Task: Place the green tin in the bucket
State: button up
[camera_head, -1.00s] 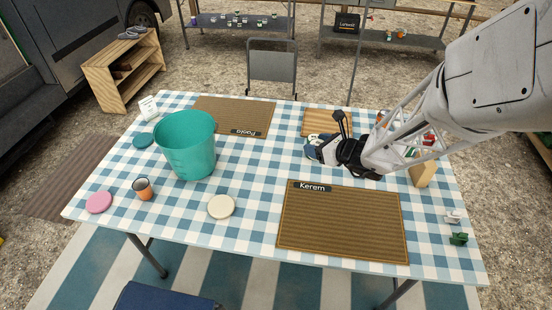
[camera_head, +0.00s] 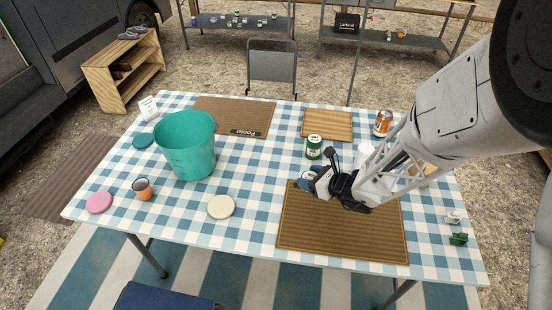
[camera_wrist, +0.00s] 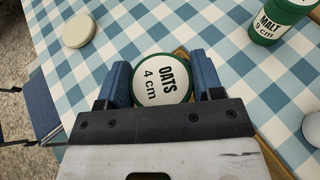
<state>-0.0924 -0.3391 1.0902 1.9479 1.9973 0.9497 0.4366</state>
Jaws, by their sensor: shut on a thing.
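A short green tin with a white lid marked OATS 4 cm (camera_wrist: 160,80) sits between the blue fingers of my gripper (camera_wrist: 162,85), which is shut on it. In the head view my gripper (camera_head: 308,180) is over the back left corner of the Kerem mat and largely hides this tin; I cannot tell how high it is held. A taller green tin marked MALT 9 cm (camera_wrist: 285,15) stands apart behind the gripper, and it also shows in the head view (camera_head: 314,147). The teal bucket (camera_head: 187,148) stands upright at the table's left, its inside bottom hidden.
An orange cup (camera_head: 143,189), a pink disc (camera_head: 99,202) and a cream disc (camera_head: 221,207) lie near the bucket. An orange can (camera_head: 383,122) and a wooden board (camera_head: 328,125) are at the back right. The cloth between bucket and gripper is mostly clear.

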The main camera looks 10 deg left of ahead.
notch_tip(320, 180, down, 3)
jog(key=shift+f, duration=0.15)
dwell(0.3)
send_over(298, 167)
jog(key=shift+w+f, duration=0.15)
jog(key=shift+f, duration=0.55)
jog(key=shift+f, duration=1.8)
jog(key=shift+f, duration=0.15)
